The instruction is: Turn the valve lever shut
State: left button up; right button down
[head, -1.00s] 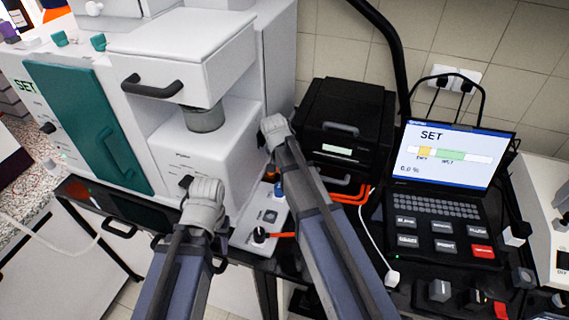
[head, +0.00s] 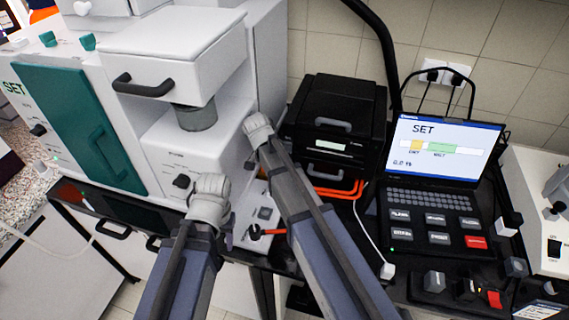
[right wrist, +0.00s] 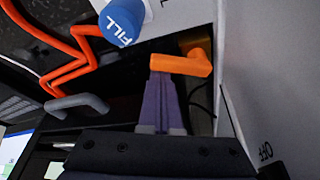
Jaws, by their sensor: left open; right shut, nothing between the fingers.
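The orange valve lever (right wrist: 183,66) shows in the right wrist view, on a brass-coloured body (right wrist: 195,40) under a white housing. A blue knob marked FILL (right wrist: 122,22) is beside it, to its left in that view. My right gripper (right wrist: 162,80) is shut and empty; its purple fingers reach up to the lever, and the lever hides their tips. I cannot tell whether they touch. In the head view, the right arm's end covers the lever. My left gripper (head: 209,190) is open, in front of the white machine; its fingers are mostly hidden by its wrist.
The white machine (head: 170,50) with a teal door (head: 85,120) fills the left. A black box (head: 338,115) and a laptop reading SET (head: 440,150) stand to the right. A low control box (head: 262,215) sits in front.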

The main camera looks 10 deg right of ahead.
pick_arm(q)
jog(key=shift+d, duration=0.1)
pick_arm(e)
jog(key=shift+s+a, duration=0.25)
jog(key=shift+s, duration=0.05)
jog(key=shift+s+a, duration=0.2)
jog(key=shift+a, duration=0.05)
jog(key=shift+s+a, duration=0.1)
jog(key=shift+a, duration=0.15)
dwell(0.3)
jog(key=shift+s+a, duration=0.1)
jog(key=shift+s, duration=0.7)
pick_arm(q)
notch_tip(320, 180, up, 7)
jog(key=p, duration=0.7)
jog(key=shift+r, duration=0.2)
pick_arm(e)
jog(key=v, duration=0.7)
jog(key=shift+r, duration=0.4)
